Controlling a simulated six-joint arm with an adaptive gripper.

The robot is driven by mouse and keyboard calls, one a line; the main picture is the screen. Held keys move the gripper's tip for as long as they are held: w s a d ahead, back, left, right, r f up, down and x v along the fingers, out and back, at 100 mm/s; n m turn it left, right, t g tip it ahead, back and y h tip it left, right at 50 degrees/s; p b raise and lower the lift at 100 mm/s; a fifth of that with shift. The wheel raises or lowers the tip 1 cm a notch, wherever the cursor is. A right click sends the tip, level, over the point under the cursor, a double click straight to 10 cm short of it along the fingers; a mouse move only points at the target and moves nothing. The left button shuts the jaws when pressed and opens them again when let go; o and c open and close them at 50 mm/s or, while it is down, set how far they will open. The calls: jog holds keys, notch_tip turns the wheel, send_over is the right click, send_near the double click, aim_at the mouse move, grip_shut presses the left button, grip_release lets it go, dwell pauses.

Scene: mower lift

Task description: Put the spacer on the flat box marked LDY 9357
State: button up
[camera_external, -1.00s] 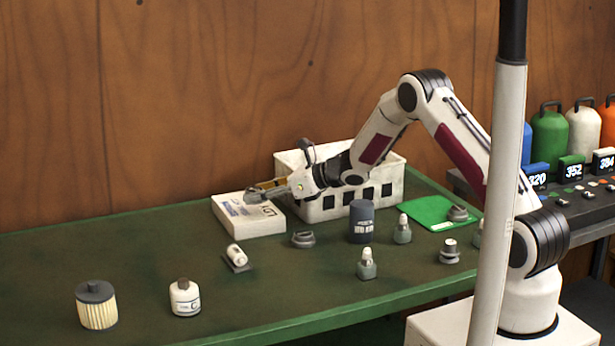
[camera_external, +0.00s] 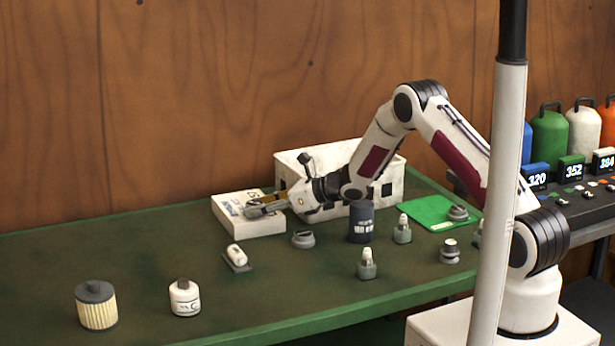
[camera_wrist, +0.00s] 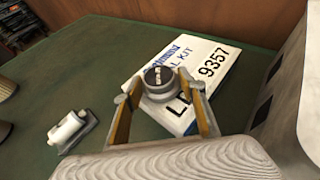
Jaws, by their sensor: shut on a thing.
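The flat white box (camera_external: 262,227) lies at the back of the green table, left of the white crate. In the wrist view the box (camera_wrist: 205,62) shows its printed face with "9357" and part of the letters before it. My gripper (camera_external: 255,208) is over the box. In the wrist view my gripper (camera_wrist: 160,94) is shut on a grey round part with a dark top, which appears to be the spacer (camera_wrist: 158,78). The spacer hides part of the box's lettering. Whether its underside touches the box I cannot tell.
The white crate (camera_external: 290,163) stands close to the right of the box, behind my wrist. A white cylinder on a grey holder (camera_external: 237,256), a grey part (camera_external: 303,239) and a dark canister (camera_external: 361,222) stand in front.

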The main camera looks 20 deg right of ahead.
jog(key=shift+f, duration=0.1)
jog(key=o, duration=1.2)
jog(key=v, duration=1.2)
dwell(0.3)
